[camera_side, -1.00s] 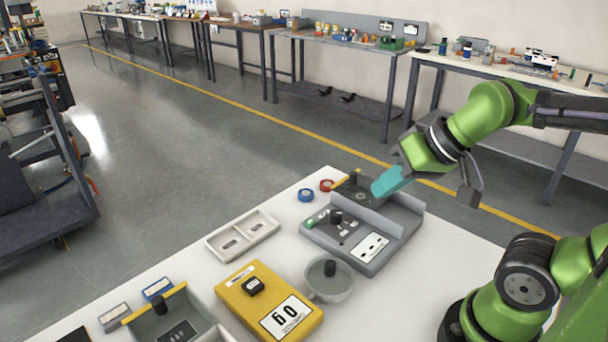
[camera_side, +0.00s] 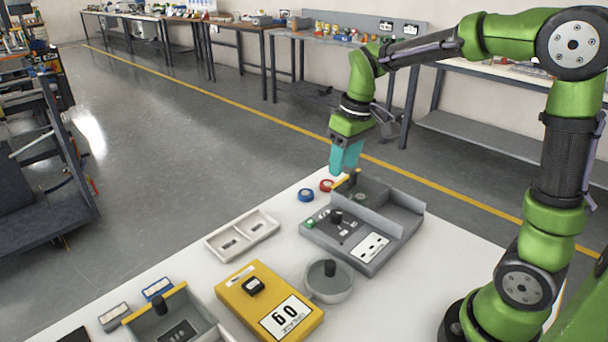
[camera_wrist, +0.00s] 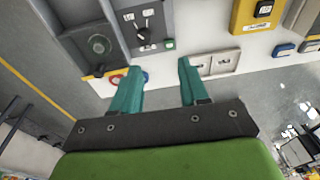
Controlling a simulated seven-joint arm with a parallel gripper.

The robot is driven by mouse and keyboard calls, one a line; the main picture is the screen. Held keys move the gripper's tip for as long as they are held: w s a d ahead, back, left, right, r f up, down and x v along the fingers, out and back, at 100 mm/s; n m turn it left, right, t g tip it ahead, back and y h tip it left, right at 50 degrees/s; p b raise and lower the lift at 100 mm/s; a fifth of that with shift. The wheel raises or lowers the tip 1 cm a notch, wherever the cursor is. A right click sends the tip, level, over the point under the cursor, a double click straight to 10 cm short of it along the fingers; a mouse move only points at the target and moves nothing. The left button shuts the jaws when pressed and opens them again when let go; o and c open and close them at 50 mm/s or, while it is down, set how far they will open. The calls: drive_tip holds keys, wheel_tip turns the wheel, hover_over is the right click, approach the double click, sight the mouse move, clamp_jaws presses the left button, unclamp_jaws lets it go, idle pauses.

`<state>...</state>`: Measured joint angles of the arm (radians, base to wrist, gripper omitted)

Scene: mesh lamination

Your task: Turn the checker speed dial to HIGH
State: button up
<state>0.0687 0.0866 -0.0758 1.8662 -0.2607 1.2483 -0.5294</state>
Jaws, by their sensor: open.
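The grey checker (camera_side: 372,262) stands on the white table, with a dark control panel on its left part. Its black dial (camera_side: 336,216) stands up from that panel; it also shows in the wrist view (camera_wrist: 142,34) with small white labels around it, too small to read. A green button (camera_wrist: 169,44) sits near the dial. My gripper (camera_side: 345,166) hangs above the far edge of the table, behind the checker and apart from the dial. In the wrist view, its teal fingers (camera_wrist: 160,68) are spread with nothing between them.
Blue (camera_side: 306,195) and red (camera_side: 326,185) round rolls lie beside the checker. A grey bin with a yellow edge (camera_side: 346,181) adjoins it. A white tray (camera_side: 243,235), a yellow scale (camera_side: 268,300) and a grey bowl (camera_side: 330,282) stand nearer. Bare table shows between them.

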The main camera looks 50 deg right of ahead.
sight(335, 213)
drive_tip(key=shift+w+d+n+g, duration=0.8)
drive_tip(key=shift+w+d+n, duration=0.8)
drive_tip(key=shift+n, duration=0.8)
drive_tip(key=shift+h, duration=0.3)
drive_tip(key=f, duration=1.6)
drive_tip(key=shift+w+a+f, duration=0.2)
drive_tip(key=shift+a+f, duration=0.05)
drive_tip(key=c, duration=0.8)
drive_tip(key=shift+o, duration=0.2)
